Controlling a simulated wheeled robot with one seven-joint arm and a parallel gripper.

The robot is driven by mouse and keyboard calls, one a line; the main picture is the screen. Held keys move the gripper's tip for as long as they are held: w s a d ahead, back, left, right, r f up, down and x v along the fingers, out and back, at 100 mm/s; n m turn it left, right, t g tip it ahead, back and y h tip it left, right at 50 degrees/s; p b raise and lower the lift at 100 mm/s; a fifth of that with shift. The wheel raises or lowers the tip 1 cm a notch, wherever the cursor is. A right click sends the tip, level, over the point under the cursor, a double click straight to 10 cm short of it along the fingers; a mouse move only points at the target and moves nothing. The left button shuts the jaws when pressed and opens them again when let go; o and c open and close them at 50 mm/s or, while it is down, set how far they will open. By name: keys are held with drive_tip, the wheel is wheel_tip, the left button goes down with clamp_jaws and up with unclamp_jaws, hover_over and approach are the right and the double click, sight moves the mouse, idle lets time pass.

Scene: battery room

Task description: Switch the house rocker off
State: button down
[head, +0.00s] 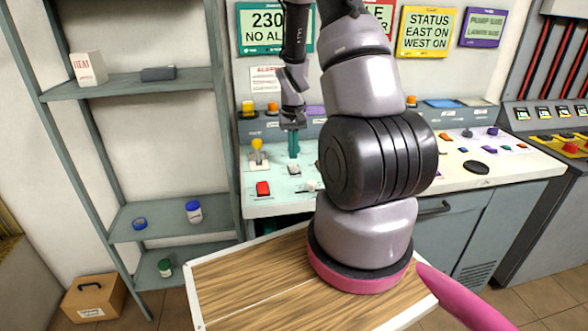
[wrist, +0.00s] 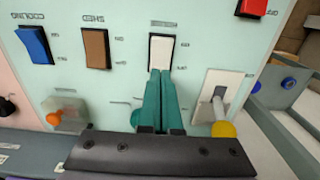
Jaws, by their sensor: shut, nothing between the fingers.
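A white rocker (wrist: 161,52) in a dark frame sits on the pale green panel in the wrist view; it also shows in the head view (head: 294,170). Its label is too small to read, so I cannot confirm it is the house rocker. My gripper (wrist: 160,73) has its teal fingers shut together and empty, with the tips at the near edge of this rocker. I cannot tell whether they touch it. In the head view my gripper (head: 294,156) points down over the panel, just behind the white rocker.
A brown rocker (wrist: 96,48), a blue rocker (wrist: 34,45) and a red rocker (wrist: 252,7) surround it. A yellow-knobbed lever (wrist: 222,128) stands close beside my fingers; an orange knob (wrist: 55,118) is on the other side. A shelf unit (head: 130,88) stands left of the desk.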

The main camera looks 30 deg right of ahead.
sight(293, 165)
drive_tip(key=shift+r, duration=2.3)
